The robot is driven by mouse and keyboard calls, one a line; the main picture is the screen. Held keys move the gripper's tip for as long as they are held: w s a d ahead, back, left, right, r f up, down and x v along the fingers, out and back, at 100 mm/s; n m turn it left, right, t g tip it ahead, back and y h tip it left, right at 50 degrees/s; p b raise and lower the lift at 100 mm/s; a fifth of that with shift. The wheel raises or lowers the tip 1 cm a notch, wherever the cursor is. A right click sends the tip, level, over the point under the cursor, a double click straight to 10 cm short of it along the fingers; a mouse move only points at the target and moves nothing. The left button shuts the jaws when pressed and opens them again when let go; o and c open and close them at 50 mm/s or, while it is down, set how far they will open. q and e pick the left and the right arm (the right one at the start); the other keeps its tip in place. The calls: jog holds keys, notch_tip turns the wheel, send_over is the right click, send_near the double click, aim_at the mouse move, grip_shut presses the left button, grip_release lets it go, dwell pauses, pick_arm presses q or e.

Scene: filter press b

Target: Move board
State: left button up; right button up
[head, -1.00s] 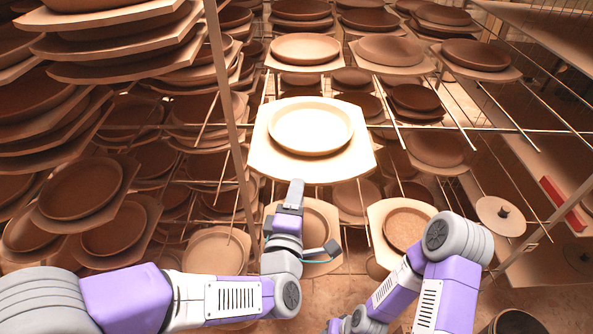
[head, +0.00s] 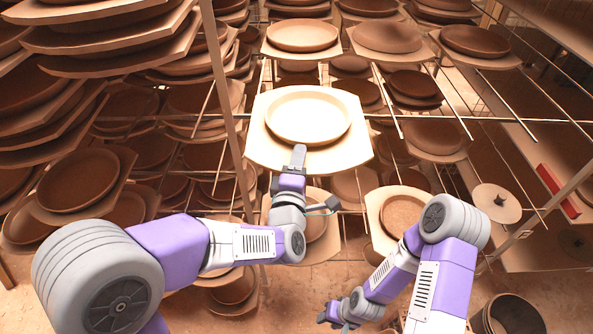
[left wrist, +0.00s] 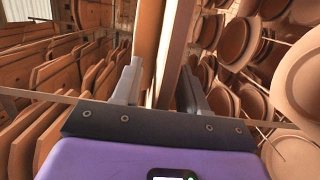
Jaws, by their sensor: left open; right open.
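A pale board (head: 262,146) with a round, shallow dish (head: 308,115) on it lies on the rack bars in the middle of the head view. My left gripper (head: 299,155) is at the board's near edge, and its upper finger overlaps the board's front in the picture. In the left wrist view my two fingers (left wrist: 158,90) are spread apart, with the board's edge (left wrist: 148,40) showing as an upright strip between them. I cannot tell whether either finger touches it. My right gripper (head: 338,313) is low near the bottom of the head view, open and empty.
A metal rack post (head: 228,100) stands just left of the board. Stacked boards with dishes (head: 110,60) fill the left side. Another board with a dish (head: 302,38) lies behind, and one (head: 398,212) sits lower right. Thin bars (head: 480,120) cross at right.

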pick_arm(q)
jog(key=shift+w, duration=0.4)
jog(key=shift+c, duration=0.3)
grip_shut()
dwell(0.9)
